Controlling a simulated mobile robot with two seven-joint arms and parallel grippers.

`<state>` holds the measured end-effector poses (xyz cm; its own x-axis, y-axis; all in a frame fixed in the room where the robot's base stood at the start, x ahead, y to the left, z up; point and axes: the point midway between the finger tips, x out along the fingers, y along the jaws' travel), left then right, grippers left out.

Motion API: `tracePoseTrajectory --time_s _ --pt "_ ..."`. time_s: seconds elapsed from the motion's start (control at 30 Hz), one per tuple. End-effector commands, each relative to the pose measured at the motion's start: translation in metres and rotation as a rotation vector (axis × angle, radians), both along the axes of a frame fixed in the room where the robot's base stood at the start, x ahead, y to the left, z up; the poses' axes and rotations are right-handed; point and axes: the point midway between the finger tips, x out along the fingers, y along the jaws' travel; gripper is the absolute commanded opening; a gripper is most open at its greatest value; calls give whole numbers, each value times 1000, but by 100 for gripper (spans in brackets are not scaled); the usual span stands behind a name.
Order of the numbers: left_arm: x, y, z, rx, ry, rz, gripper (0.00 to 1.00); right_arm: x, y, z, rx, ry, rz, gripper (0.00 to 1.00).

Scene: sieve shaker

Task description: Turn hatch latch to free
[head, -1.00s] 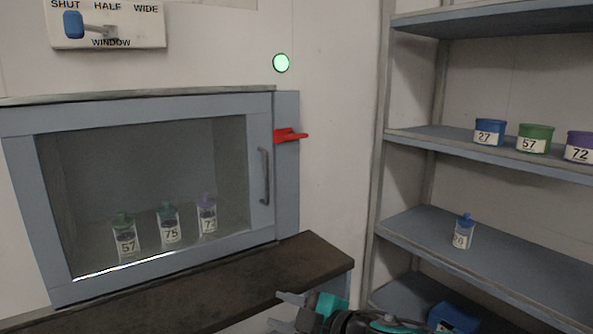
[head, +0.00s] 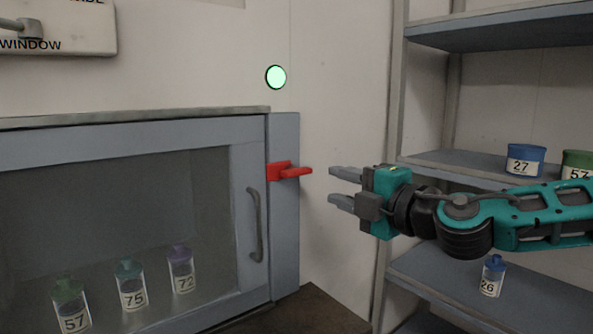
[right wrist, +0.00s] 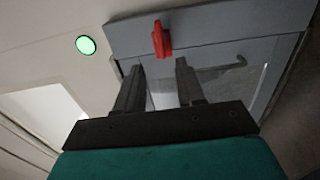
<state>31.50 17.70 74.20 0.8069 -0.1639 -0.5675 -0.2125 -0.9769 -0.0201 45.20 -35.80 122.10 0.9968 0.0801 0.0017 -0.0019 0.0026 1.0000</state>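The red hatch latch (head: 288,171) sits on the grey frame right of the hatch door (head: 258,150), its handle pointing right, roughly level. In the right wrist view the latch (right wrist: 161,40) lies beyond the fingertips. My right gripper (head: 338,187) is open and empty, a short gap to the right of the latch, fingers pointing left at it. The gripper also shows in the right wrist view (right wrist: 160,68) with its fingers apart. The hatch door looks closed, with a vertical handle (head: 254,225). My left gripper is not in view.
Behind the hatch glass stand jars 57 (head: 70,305), 75 (head: 132,285) and 72 (head: 181,270). A round green light (head: 276,77) is above the latch. Shelves at right hold tub 27 (head: 525,160) and small jar 26 (head: 493,277). A dark ledge (head: 310,312) juts out below the hatch.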

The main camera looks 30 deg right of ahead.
Motion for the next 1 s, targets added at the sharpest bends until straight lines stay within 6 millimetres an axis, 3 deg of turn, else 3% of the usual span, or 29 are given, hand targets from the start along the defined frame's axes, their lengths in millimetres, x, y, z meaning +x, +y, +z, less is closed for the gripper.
tracePoseTrajectory --time_s 0.2,1.0 --pt "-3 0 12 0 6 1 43 21 1 1 9 5 -2 38" --pt "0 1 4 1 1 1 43 62 1 -3 -3 6 -7 38"
